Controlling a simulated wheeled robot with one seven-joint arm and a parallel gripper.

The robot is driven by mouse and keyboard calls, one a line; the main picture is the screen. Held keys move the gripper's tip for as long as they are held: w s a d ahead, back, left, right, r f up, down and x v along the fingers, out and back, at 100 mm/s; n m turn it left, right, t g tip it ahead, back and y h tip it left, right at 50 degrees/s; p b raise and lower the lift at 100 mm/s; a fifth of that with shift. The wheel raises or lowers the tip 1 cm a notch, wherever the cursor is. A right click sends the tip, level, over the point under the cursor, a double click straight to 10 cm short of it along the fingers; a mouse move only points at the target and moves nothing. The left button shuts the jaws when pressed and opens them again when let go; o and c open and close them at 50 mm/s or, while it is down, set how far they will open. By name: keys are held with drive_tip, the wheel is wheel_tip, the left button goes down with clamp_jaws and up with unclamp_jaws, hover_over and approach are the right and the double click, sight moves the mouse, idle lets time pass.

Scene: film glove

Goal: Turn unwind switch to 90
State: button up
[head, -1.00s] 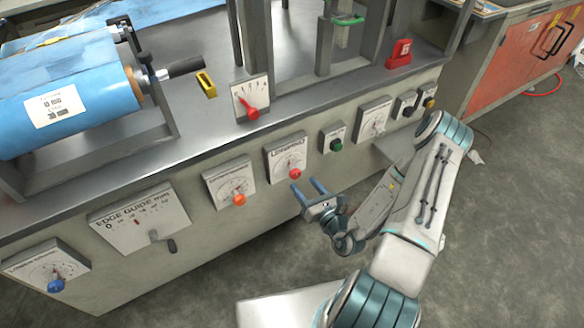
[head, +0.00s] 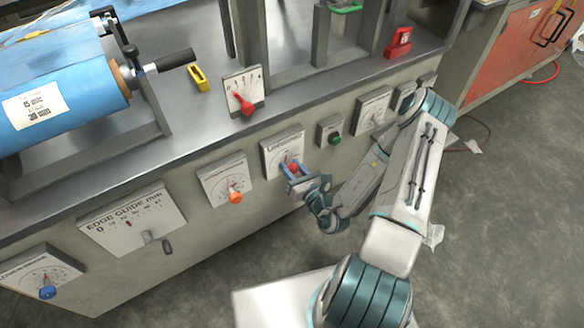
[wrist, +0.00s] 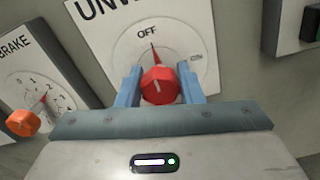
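The unwind switch is a red knob (wrist: 159,86) on a white dial panel (wrist: 110,45) lettered "UNW…" in the wrist view, the rest cut off. Its red pointer is by the OFF mark at the top of the dial. The knob also shows in the head view (head: 293,167), partly covered by my gripper. My gripper (wrist: 160,80) has its two blue fingers apart, one on each side of the knob. The fingers look very close to the knob's sides; I cannot tell whether they touch it. It also shows in the head view (head: 292,170) at the panel.
A brake dial with an orange knob (wrist: 22,122) is just left. A green button box (head: 334,138) is to the right. The edge guide panel (head: 125,222) and a blue knob (head: 47,292) are farther left.

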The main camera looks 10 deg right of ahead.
drive_tip(key=shift+m+p, duration=0.3)
drive_tip(key=shift+p, duration=0.05)
drive_tip(key=m+p, duration=0.3)
drive_tip(key=shift+d+r+m, duration=0.1)
drive_tip(key=shift+r+m, duration=0.05)
drive_tip(key=shift+m, duration=0.15)
drive_tip(key=m+p, duration=0.3)
drive_tip(key=m, duration=0.2)
drive_tip(key=m+p, duration=0.1)
drive_tip(key=m, duration=0.1)
drive_tip(key=m+p, duration=0.1)
drive_tip(key=m, duration=0.1)
drive_tip(key=shift+f, duration=0.25)
drive_tip(key=m+p, duration=0.1)
drive_tip(key=m, duration=0.3)
drive_tip(key=shift+f+m, duration=0.1)
drive_tip(key=shift+m, duration=0.2)
drive_tip(key=o, duration=1)
drive_tip(key=shift+c, duration=0.2)
